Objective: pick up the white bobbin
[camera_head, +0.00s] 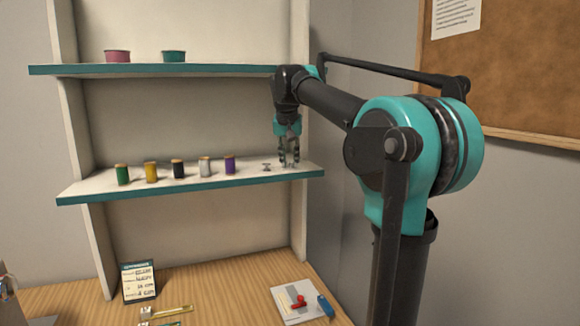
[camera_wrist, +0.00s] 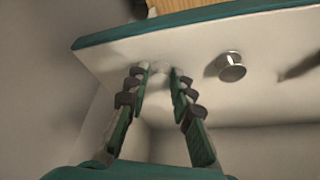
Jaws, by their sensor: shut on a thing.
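My gripper (camera_head: 289,160) reaches straight down over the right end of the lower shelf. In the wrist view its two fingers (camera_wrist: 155,78) are closed in on a small pale thing, the white bobbin (camera_wrist: 158,70), which sits between the fingertips. The bobbin is mostly hidden by the fingers and blends with the pale shelf, so its outline is hard to make out. I cannot tell whether it still touches the shelf.
A small silvery bobbin (camera_head: 266,167) stands just left of my gripper; it also shows in the wrist view (camera_wrist: 231,67). Several thread spools, among them a purple one (camera_head: 229,163), stand farther left on the lower shelf (camera_head: 200,189). An upper shelf (camera_head: 230,70) is above.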

